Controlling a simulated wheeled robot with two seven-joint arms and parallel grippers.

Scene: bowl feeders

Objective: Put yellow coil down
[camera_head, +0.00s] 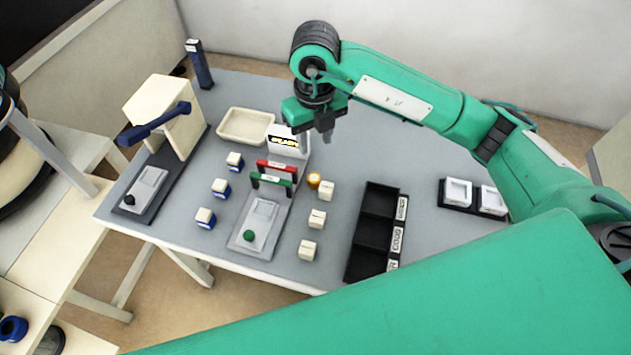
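A small yellow-orange coil (314,181) sits on the grey table, close beside the rearmost white block (327,191) of the right row. I cannot tell whether the two touch. My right gripper (313,136) hangs from the green arm, behind and above the coil in the picture and clear of it. Its fingers point down and look apart, with nothing visible between them. My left gripper is not in view.
A green-handled fixture (262,220), red frame (277,166) and blue-and-white blocks (220,188) stand left of the coil. A black compartment tray (373,230) is to the right. A cream bin (245,127) is behind.

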